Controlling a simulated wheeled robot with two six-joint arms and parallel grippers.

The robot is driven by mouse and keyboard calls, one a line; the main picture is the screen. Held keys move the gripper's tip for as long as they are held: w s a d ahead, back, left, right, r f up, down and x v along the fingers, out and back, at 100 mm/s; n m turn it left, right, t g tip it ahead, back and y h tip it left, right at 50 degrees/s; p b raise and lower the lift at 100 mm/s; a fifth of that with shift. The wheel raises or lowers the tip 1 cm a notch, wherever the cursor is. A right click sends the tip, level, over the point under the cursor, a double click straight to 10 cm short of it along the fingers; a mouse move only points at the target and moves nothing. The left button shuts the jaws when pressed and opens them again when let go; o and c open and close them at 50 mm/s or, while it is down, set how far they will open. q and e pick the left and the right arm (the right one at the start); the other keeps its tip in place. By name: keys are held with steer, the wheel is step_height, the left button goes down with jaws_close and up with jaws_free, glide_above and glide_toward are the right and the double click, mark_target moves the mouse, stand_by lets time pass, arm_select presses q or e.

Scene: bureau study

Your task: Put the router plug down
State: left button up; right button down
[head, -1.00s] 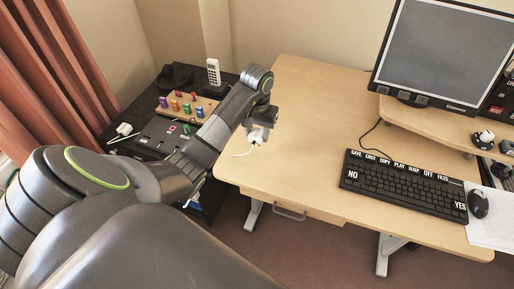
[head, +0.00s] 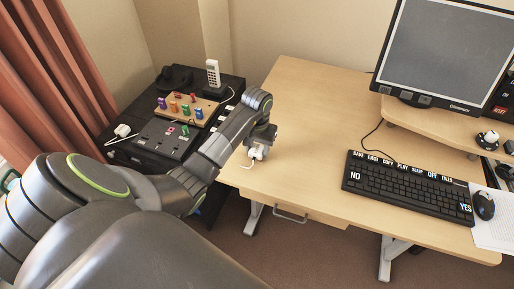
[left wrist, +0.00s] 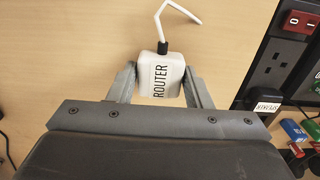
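The router plug (left wrist: 162,78) is white, with ROUTER on its face and a white cable from a dark collar. In the left wrist view it sits between the two fingers of my left gripper (left wrist: 161,84), which press against its sides. In the head view my left gripper (head: 259,146) points down at the left part of the wooden desk (head: 305,130), with the white plug (head: 257,153) at its fingertips. The plug is at or just above the desktop; I cannot tell whether it touches. My right gripper is not in view.
A white plug (head: 122,130) lies there too. The keyboard (head: 408,187) and monitor (head: 440,50) are to the right. The desktop between is clear.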

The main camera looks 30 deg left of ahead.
mark_target(257, 148)
arm_select(q)
steer(key=o, duration=0.3)
steer(key=shift+r, duration=0.2)
steer(key=shift+w+r, duration=0.1)
steer(key=shift+r, duration=0.3)
step_height(257, 148, up, 4)
steer(key=shift+f, duration=0.1)
steer(key=shift+r+p, duration=3.65)
steer(key=shift+p, duration=0.05)
